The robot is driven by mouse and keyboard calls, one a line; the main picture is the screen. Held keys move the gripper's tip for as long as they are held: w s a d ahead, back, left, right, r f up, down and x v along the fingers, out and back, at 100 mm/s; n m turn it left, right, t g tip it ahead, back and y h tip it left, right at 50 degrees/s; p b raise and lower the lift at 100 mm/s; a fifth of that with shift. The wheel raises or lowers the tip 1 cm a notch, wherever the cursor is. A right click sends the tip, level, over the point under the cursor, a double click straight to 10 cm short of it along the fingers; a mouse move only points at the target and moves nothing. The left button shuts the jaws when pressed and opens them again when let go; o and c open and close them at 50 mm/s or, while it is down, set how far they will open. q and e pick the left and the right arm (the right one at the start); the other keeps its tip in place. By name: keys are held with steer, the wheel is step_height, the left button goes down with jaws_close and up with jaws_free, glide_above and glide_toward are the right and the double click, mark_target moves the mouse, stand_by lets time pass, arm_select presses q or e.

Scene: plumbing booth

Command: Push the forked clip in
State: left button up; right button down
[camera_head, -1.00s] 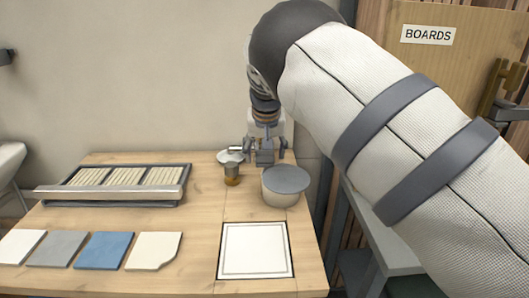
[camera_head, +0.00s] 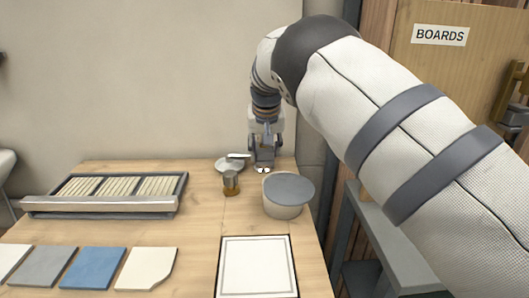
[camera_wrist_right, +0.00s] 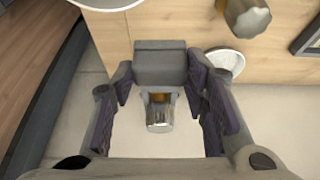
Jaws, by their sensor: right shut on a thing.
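My right gripper (camera_head: 262,162) is low over the back of the workbench, beside the pale dish and behind the lidded pot. In the right wrist view its fingers (camera_wrist_right: 160,82) stand on both sides of a dark grey block (camera_wrist_right: 160,62), and it is shut on this. A short chrome piece with a brass band (camera_wrist_right: 160,112) shows below the block; I cannot tell whether they are joined. I cannot make out a forked clip for certain. A brass and grey fitting (camera_head: 230,184) stands apart on the bench. My left gripper is not in view.
The pale dish (camera_head: 224,169) and the grey-lidded pot (camera_head: 288,190) stand close to my right gripper. A slatted tray (camera_head: 110,204) is at left, with flat tiles (camera_head: 93,268) in front. A white framed square (camera_head: 257,267) lies at front right. The bench middle is clear.

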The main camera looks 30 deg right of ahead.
steer(key=c, duration=0.9)
jaws_free()
steer(key=shift+s+f, duration=0.1)
steer(key=v, duration=1.2)
